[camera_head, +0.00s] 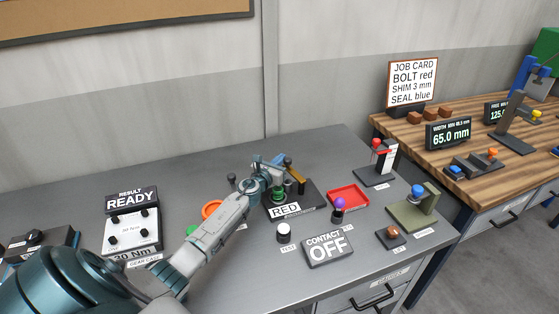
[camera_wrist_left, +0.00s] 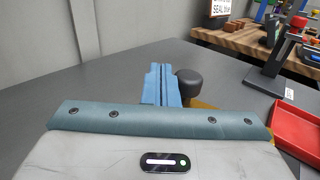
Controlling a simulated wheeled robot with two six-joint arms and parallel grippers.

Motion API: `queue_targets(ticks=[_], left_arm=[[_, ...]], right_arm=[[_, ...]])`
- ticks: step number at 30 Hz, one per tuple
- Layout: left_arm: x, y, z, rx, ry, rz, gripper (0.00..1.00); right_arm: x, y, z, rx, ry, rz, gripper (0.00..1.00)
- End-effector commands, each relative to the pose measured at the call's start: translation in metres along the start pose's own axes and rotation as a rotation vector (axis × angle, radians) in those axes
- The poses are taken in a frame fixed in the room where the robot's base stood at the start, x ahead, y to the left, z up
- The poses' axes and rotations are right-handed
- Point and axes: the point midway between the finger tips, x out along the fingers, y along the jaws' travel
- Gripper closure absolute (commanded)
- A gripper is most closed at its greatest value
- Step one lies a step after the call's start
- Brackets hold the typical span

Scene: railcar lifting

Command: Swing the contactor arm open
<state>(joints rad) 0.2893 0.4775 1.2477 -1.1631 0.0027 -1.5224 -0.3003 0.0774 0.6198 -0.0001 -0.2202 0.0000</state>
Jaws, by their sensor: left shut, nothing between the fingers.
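The contactor arm looks like a brass-yellow bar (camera_head: 295,173) with a black knob (camera_head: 288,161) at its far end, on a dark base (camera_head: 312,197) labelled RED. In the left wrist view the black knob (camera_wrist_left: 188,84) stands just right of my fingers, with part of the yellow bar (camera_wrist_left: 205,103) below it. My left gripper (camera_head: 270,162) is shut and empty, close beside the knob on its left. Whether finger and knob touch, I cannot tell. A sign (camera_head: 328,248) reads CONTACT OFF. My left wrist hides part of the base. My right gripper is not in view.
A red tray (camera_head: 347,197) lies right of the base, with a purple-topped post (camera_head: 339,208) in front of it. A white-capped item (camera_head: 284,232) stands near the front. A red-topped stand (camera_head: 377,160) is behind right. The grey bench at the back left is clear.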

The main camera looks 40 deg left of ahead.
Motion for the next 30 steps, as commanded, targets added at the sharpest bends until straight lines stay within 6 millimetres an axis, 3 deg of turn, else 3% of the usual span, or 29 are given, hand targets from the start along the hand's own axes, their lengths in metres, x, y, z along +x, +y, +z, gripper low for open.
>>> queue_targets(ticks=[8, 21, 30], left_arm=[[-0.014, 0.0, 0.0, 0.002, 0.001, -0.001, 1.0], [-0.089, 0.0, -0.002, 0.002, 0.001, -0.002, 1.0], [-0.108, 0.0, -0.001, 0.0, 0.0, 0.0, 1.0]], right_arm=[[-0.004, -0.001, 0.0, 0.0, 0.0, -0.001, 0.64], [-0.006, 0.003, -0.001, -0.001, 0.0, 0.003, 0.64], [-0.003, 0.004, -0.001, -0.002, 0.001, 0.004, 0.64]])
